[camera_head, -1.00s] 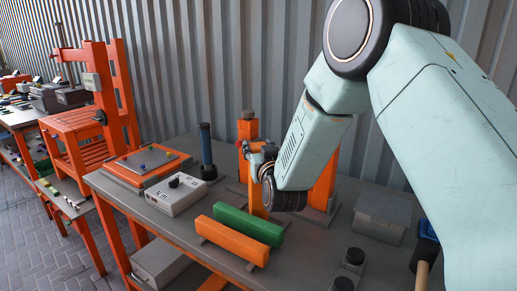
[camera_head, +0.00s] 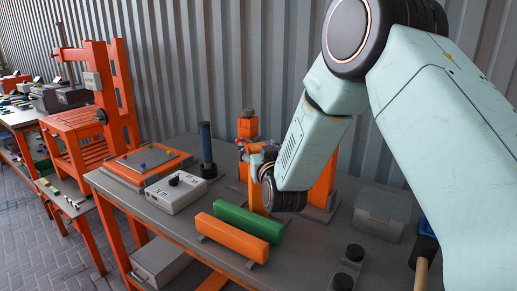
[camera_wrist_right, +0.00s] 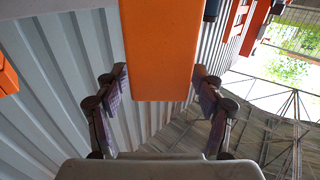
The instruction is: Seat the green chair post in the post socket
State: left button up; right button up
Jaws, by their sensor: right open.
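The green post (camera_head: 248,222) lies on its side on the grey bench, parallel to an orange post (camera_head: 232,238) in front of it. My right gripper (camera_head: 248,152) is open, behind the green post and near an orange upright (camera_head: 247,127). In the right wrist view, its two fingers (camera_wrist_right: 160,90) are spread apart with a wide orange face (camera_wrist_right: 160,50) between them in the picture; contact is not clear. A second orange upright (camera_head: 325,182) stands partly behind my right arm. I cannot tell which part is the post socket. My left gripper is not in view.
A white box with a knob (camera_head: 176,193), an orange-framed tray (camera_head: 145,165) and a dark blue cylinder (camera_head: 206,145) stand left of the posts. A grey box (camera_head: 381,212) and dark round-topped items (camera_head: 354,253) are at the right. A corrugated wall is close behind the bench.

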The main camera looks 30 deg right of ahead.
jog(key=shift+w, duration=0.1)
jog(key=shift+r+p, duration=0.3)
jog(key=shift+r, duration=0.05)
jog(key=v, duration=1.1)
jog(key=shift+r, duration=0.2)
jog(key=shift+o, duration=0.5)
jog(key=shift+s+a+r, duration=0.1)
jog(key=shift+s+a, duration=0.05)
jog(key=shift+s, duration=0.5)
jog(key=shift+w, duration=0.1)
